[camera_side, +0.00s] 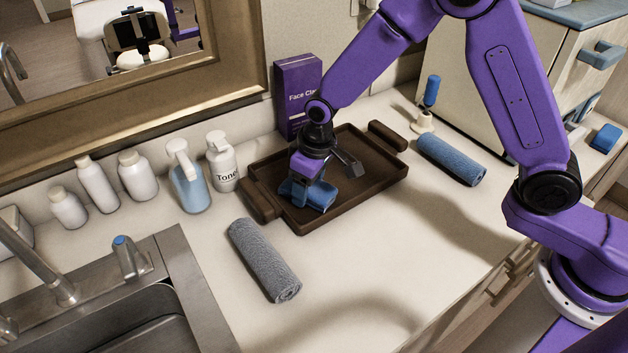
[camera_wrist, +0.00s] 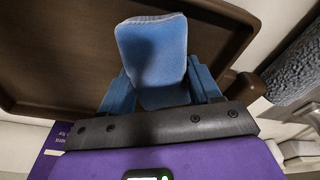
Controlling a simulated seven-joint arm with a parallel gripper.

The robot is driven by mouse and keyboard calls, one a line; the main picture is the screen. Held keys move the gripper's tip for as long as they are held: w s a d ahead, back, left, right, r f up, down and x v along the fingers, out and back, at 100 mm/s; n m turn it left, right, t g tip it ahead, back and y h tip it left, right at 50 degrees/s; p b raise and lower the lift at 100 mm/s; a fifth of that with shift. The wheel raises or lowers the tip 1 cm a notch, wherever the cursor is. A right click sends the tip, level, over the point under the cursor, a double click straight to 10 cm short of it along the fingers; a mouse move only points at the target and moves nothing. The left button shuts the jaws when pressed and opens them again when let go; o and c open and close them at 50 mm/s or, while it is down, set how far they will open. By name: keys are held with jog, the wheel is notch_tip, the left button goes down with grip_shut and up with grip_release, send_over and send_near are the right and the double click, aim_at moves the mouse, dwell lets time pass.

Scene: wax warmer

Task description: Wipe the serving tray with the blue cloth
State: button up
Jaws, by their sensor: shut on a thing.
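The brown serving tray (camera_side: 375,187) lies on the white counter, with a raised rim and a handle at each end. The blue cloth (camera_side: 322,197) is a folded pad in the left part of the tray. My gripper (camera_side: 307,190) is low over that part of the tray, shut on the cloth. In the wrist view the cloth (camera_wrist: 153,50) stands between the two blue fingers (camera_wrist: 160,92), with the tray floor (camera_wrist: 70,60) around it. Whether the cloth's underside touches the tray floor is hard to tell.
A grey rolled towel (camera_side: 263,262) lies in front of the tray, and a blue rolled towel (camera_side: 451,158) to its right. Several bottles (camera_side: 138,175) and a purple box (camera_side: 297,90) stand behind. The sink (camera_side: 150,320) is at the lower left. The counter front right is clear.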

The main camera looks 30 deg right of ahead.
dwell(0.3)
jog(key=shift+r, duration=3.5)
